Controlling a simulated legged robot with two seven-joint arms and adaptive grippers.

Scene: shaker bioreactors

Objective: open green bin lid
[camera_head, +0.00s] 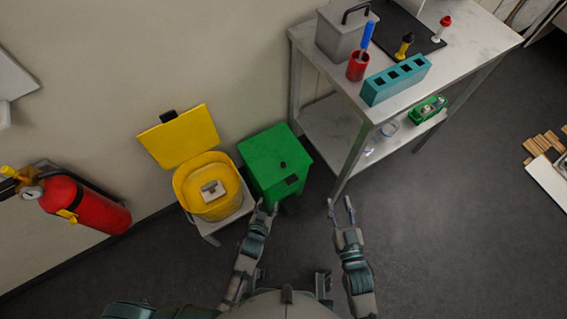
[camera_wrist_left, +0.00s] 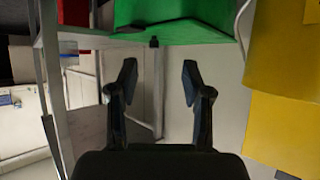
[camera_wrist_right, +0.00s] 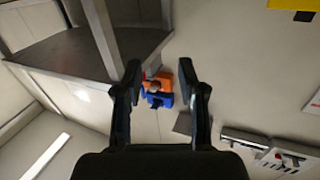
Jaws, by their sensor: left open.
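My left gripper (camera_head: 264,207) is open at the front of the green bin, just below the lid's front edge. In the left wrist view the green bin (camera_wrist_left: 185,12) fills the top, beyond the open fingers (camera_wrist_left: 159,80). I cannot tell whether they touch. My right gripper (camera_head: 341,207) is open and empty, to the right of the bin.
The yellow bin (camera_head: 207,188) stands open at left, its lid (camera_head: 180,137) raised. A red fire extinguisher (camera_head: 85,205) is further left. The metal table (camera_head: 440,57) with a blue-green rack (camera_head: 396,80) stands right.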

